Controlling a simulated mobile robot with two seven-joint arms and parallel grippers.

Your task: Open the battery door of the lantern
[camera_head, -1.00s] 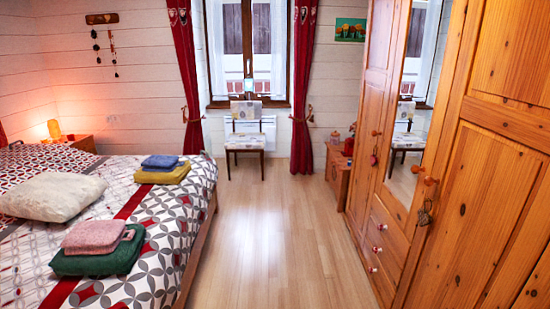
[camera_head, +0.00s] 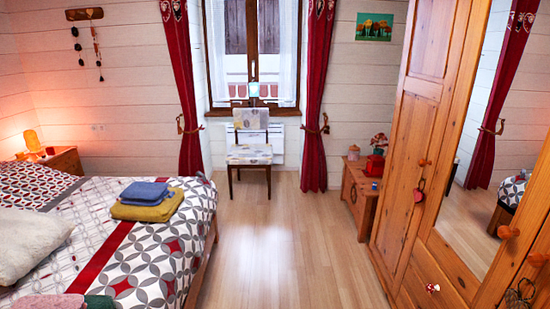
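I cannot make out for certain which thing is the lantern. A small object with a pale teal glow (camera_head: 253,89) stands at the window, above the chair back; it is too small to show a battery door. An orange lamp-like object (camera_head: 32,140) stands on the bedside cabinet at the far left, near a glow on the wall. Neither of my grippers shows in the head view.
A chair (camera_head: 249,154) stands below the window. The bed (camera_head: 160,245) with folded towels (camera_head: 147,205) fills the left, and the wooden wardrobe (camera_head: 413,150) the right. A low cabinet (camera_head: 359,201) stands past the wardrobe. The floor (camera_head: 267,240) between is clear.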

